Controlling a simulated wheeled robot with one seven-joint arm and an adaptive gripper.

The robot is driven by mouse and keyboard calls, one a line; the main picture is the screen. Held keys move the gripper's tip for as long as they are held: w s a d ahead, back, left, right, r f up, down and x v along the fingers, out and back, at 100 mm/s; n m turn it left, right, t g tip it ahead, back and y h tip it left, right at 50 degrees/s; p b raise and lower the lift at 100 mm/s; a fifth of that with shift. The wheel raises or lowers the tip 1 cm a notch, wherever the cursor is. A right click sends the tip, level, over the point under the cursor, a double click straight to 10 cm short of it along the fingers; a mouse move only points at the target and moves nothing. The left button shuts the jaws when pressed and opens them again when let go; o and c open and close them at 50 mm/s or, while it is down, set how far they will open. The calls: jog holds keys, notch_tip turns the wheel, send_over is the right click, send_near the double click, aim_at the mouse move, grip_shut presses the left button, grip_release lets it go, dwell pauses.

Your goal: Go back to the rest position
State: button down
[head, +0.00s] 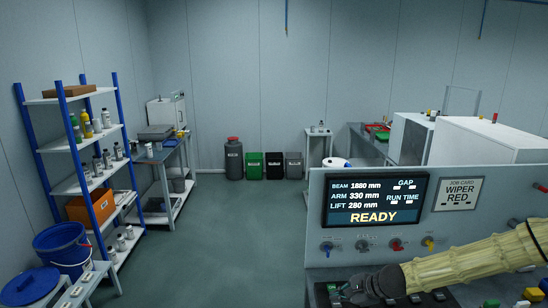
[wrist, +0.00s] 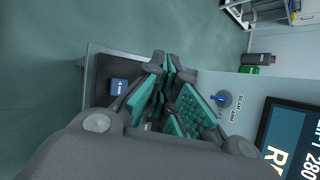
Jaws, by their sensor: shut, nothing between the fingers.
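My gripper (head: 345,289) is low in front of the panel (head: 450,240) in the head view, at the end of my arm in its pale yellow sleeve. In the wrist view its teal-padded fingers (wrist: 168,95) are together with nothing held between them. The panel's screen (head: 375,200) reads BEAM 1880 mm, ARM 330 mm, LIFT 280 mm and READY. A blue knob (head: 327,247) is on the panel above my gripper; it also shows in the wrist view (wrist: 222,98), right of the fingers and apart from them.
Black, red and yellow knobs (head: 429,243) continue the row. A job card (head: 458,193) reads WIPER RED. Small coloured blocks, one green (head: 491,303), sit at the lower right beneath my arm. A blue block (wrist: 118,86) lies left of the fingers. Open floor (head: 230,235) lies left of the panel.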

jog(key=s+a+f+n+g+h+b, duration=0.2)
jog(key=s+f+n+b, duration=0.15)
jog(key=s+f, duration=0.75)
jog(key=s+a+f+n+g+h+b, duration=0.1)
jog(key=s+a+f+n+g+b, duration=0.2)
jog(key=s+f, duration=0.85)
jog(key=s+d+f+n+h+b, duration=0.1)
jog(key=s+d+f+n+b, duration=0.1)
jog(key=s, duration=0.5)
jog(key=s+d+f+n+h+b, duration=0.1)
jog(key=s+d+f+n+b, duration=0.1)
jog(key=s+f+n, duration=0.3)
jog(key=s+d+f+n+g+h+b, duration=0.1)
jog(key=s+d+f+n+b, duration=0.1)
jog(key=s, duration=0.9)
jog(key=shift+d+f+n+b, duration=0.4)
jog(key=shift+f+n+b, duration=0.1)
jog(key=shift+f+n, duration=0.3)
